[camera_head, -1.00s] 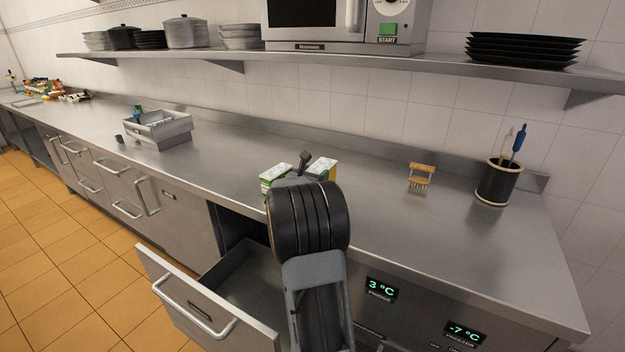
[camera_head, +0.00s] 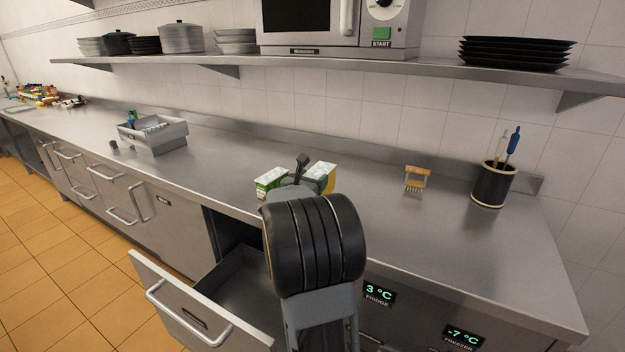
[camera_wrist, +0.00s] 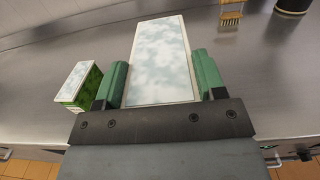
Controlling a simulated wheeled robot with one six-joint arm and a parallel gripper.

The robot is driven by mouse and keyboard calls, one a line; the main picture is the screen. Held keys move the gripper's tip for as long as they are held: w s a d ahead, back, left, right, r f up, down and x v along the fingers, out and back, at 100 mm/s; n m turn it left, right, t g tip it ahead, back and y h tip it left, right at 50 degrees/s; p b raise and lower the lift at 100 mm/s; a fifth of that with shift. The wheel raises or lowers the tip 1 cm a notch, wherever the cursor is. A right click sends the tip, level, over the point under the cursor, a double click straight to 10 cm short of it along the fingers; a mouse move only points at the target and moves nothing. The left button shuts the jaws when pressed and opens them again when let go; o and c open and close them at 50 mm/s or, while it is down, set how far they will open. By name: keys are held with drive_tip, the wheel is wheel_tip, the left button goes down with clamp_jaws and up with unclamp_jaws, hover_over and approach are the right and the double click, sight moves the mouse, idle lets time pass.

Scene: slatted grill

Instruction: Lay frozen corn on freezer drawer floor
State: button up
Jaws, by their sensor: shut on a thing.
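My gripper (camera_wrist: 161,75) is shut on a box with a frosty white top, taken as the frozen corn (camera_wrist: 161,50), with one green finger along each side. In the head view the held box (camera_head: 323,176) shows a yellow side beyond my wrist. A second box with green sides (camera_wrist: 80,85) stands just left of the left finger; it also shows in the head view (camera_head: 270,182). The open drawer (camera_head: 235,290) is below the counter to the left of my arm, and its visible floor is bare. My arm hides its right part.
The steel counter (camera_head: 400,225) has clear room right of the boxes. A brush (camera_head: 416,179) and a utensil pot (camera_head: 493,185) stand farther right. A metal bin (camera_head: 153,134) is at the left. A shelf with a microwave (camera_head: 335,28) hangs above.

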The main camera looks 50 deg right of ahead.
drive_tip(key=shift+r+p, duration=1.6)
drive_tip(key=shift+r, duration=0.95)
